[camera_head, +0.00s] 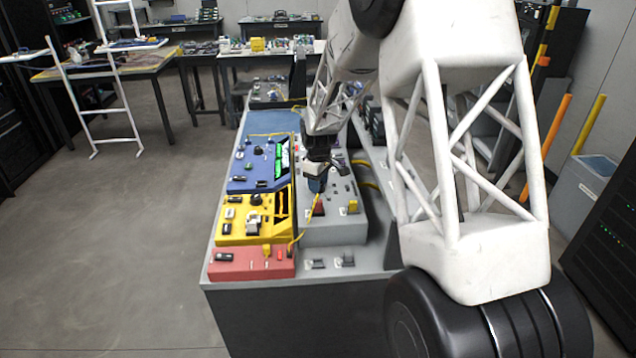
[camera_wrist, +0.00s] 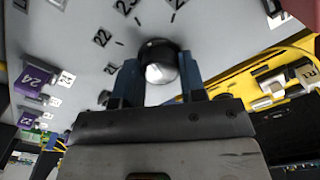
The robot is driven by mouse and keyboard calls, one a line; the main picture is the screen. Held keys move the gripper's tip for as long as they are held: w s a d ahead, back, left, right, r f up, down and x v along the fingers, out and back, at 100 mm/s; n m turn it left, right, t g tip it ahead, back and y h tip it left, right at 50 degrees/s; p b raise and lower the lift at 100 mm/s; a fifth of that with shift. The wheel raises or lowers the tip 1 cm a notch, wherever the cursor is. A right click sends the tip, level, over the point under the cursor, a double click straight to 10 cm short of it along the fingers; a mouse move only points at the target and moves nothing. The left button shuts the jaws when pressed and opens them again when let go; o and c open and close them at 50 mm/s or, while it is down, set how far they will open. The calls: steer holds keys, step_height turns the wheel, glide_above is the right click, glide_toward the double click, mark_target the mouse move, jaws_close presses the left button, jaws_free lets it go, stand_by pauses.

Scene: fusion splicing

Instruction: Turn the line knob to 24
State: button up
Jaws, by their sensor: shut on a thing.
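The line knob (camera_wrist: 158,62) is a round dark knob with a bright, shiny face, on a light grey panel in the wrist view. Number labels ring it, with 21, 22 and 23 readable on its left and upper left. Where the knob points cannot be made out. My gripper (camera_wrist: 158,78) has its two blue fingers on either side of the knob and is shut on it. In the head view my gripper (camera_head: 317,184) is low over the grey console (camera_head: 335,234) and hides the knob.
A purple block marked 24 (camera_wrist: 35,78) stands left of the knob in the wrist view. A yellow unit (camera_wrist: 240,90) is at its right. In the head view, blue (camera_head: 245,170), yellow (camera_head: 235,212) and red (camera_head: 250,265) panels stand left of the grey console.

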steer(key=shift+m, duration=0.4)
steer(key=m, duration=0.3)
steer(key=shift+m, duration=2.1)
steer(key=o, duration=0.9)
steer(key=shift+r, duration=0.15)
steer(key=shift+r, duration=3.75)
